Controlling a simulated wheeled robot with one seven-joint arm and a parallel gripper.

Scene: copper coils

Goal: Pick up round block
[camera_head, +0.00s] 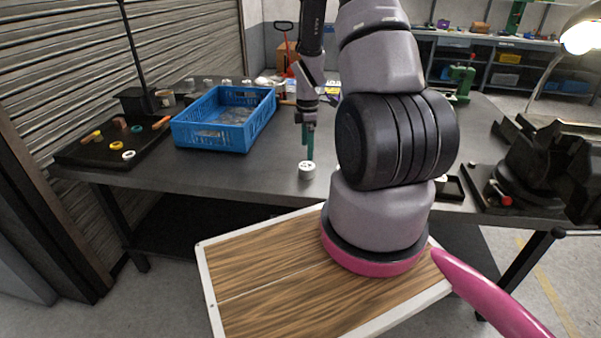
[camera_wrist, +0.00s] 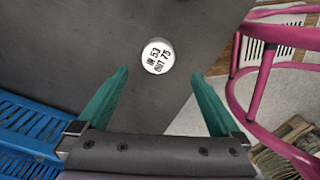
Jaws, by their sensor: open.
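The round block (camera_head: 307,169) is a small white cylinder standing on the dark table top, near its front edge, right of the blue crate. In the wrist view its round top (camera_wrist: 158,56) carries black printed text and numbers. My gripper (camera_head: 307,155) points down just above the block in the head view. In the wrist view my gripper (camera_wrist: 160,85) has its two green fingers spread wide, with nothing between them. The block lies beyond the fingertips there, roughly centred between them. I cannot tell the exact height of the fingertips above the block.
A blue crate (camera_head: 212,142) stands left of the block. A black tray (camera_head: 103,152) with several coloured rings lies farther left. A vise (camera_head: 515,175) sits at the table's right. The table (camera_head: 250,178) around the block is bare.

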